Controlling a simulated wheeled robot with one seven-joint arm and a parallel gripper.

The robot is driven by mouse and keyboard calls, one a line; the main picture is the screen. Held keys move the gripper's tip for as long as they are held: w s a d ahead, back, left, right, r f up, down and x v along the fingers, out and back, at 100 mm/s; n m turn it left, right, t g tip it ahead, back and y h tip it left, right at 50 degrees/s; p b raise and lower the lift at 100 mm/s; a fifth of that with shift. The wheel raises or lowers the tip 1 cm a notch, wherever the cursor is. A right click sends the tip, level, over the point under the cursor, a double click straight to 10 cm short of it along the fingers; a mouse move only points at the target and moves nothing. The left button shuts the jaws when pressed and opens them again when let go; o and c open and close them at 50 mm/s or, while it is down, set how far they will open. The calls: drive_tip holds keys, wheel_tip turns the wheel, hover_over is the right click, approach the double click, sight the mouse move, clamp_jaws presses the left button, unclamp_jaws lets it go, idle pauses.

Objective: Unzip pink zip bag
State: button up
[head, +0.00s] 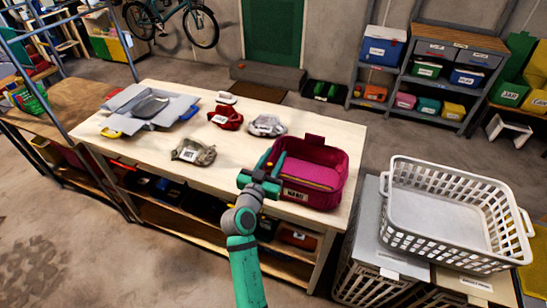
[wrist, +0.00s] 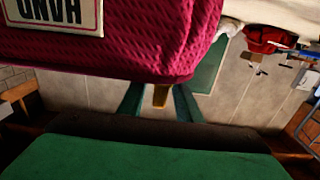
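The pink zip bag (head: 322,197) stands at the right front of the wooden table (head: 225,175), with a white label on its front. A darker raised rim surrounds its top, and a small tab stands up at the back. My gripper (head: 265,172) is at the bag's left side. In the wrist view the bag's woven pink side (wrist: 150,45) and label fill the top. A small gold-brown tab (wrist: 160,97) sits below the bag's edge, between the two spread teal fingers of my gripper (wrist: 160,104). Gaps show on both sides of the tab. The fingertips are partly hidden behind the bag.
Several small pouches, including a red one (head: 226,117), and a grey open box (head: 150,108) lie farther left on the table. A white laundry basket (head: 450,215) stands at the right. Shelves with bins (head: 430,70) are behind. The table's front left is clear.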

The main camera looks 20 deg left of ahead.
drive_tip(key=s+a, duration=0.1)
drive_tip(key=s, duration=0.9)
drive_tip(key=shift+s+a, duration=0.15)
drive_tip(key=shift+s, duration=0.25)
drive_tip(key=s+d+f+n+g+y, duration=0.15)
drive_tip(key=s+d+f, duration=0.25)
drive_tip(key=s+f, duration=0.4)
drive_tip(key=s+d+f+n+g+y, duration=0.15)
drive_tip(key=s+d+f, duration=0.25)
drive_tip(key=s+f, duration=0.4)
drive_tip(key=s+d+r, duration=0.1)
drive_tip(key=s+d, duration=0.2)
drive_tip(key=s, duration=0.4)
drive_tip(key=s+d+r+m, duration=0.1)
drive_tip(key=s+d+r, duration=0.1)
drive_tip(key=s, duration=0.6)
drive_tip(key=s+d+r, duration=0.1)
drive_tip(key=s+d, duration=0.3)
drive_tip(key=s, duration=0.4)
drive_tip(key=shift+d+r+m+t+h, duration=0.25)
drive_tip(key=shift+m+t+h, duration=0.05)
drive_tip(key=shift+h, duration=0.1)
